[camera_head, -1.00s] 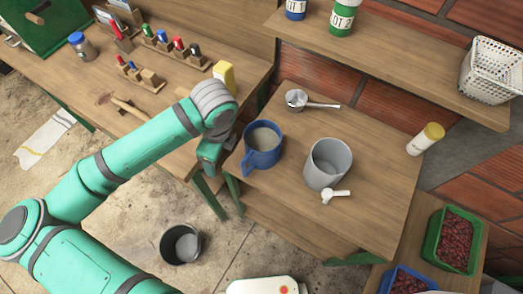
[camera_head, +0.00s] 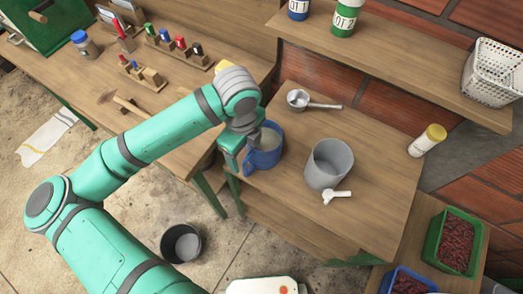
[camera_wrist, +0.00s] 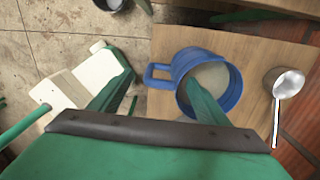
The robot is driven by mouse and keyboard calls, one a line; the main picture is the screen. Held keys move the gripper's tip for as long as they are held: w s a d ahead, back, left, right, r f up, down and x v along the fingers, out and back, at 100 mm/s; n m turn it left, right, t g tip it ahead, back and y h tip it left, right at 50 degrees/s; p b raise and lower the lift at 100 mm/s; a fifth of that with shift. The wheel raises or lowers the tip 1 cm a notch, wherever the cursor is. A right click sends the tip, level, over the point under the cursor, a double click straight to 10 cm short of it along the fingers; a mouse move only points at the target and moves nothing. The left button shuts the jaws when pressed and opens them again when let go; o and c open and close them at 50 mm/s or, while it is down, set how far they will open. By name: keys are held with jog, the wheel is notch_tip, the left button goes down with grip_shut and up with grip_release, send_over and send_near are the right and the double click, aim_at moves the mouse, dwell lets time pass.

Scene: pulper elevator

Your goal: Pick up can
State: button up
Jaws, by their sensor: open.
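A blue mug-like can (camera_head: 262,158) with a side handle stands upright on the small wooden table, holding pale contents. In the wrist view the blue can (camera_wrist: 232,100) has its handle (camera_wrist: 157,74) pointing left. My gripper (camera_wrist: 158,98) is open; one finger overlaps the can's opening, the other is outside to the left, with the handle between them in the picture. Contact cannot be told. In the head view my gripper (camera_head: 238,142) is at the can's left side, partly hiding it. A grey cylindrical can (camera_head: 328,165), open at the top, stands upright to the right.
A metal ladle (camera_head: 299,99) lies behind the blue can, and a white scoop (camera_head: 335,197) lies before the grey can. A yellow-capped bottle (camera_head: 428,140) stands right. A dark bucket (camera_head: 181,243) is on the floor. The table's right front is clear.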

send_over(250, 170)
jog(key=f, duration=0.5)
jog(key=shift+w+a+f, duration=0.15)
jog(key=shift+a, duration=0.2)
jog(key=shift+d+f, duration=0.2)
jog(key=shift+f, duration=1.15)
jog(key=shift+d+f, duration=0.15)
jog(key=shift+f, duration=1.2)
grip_shut()
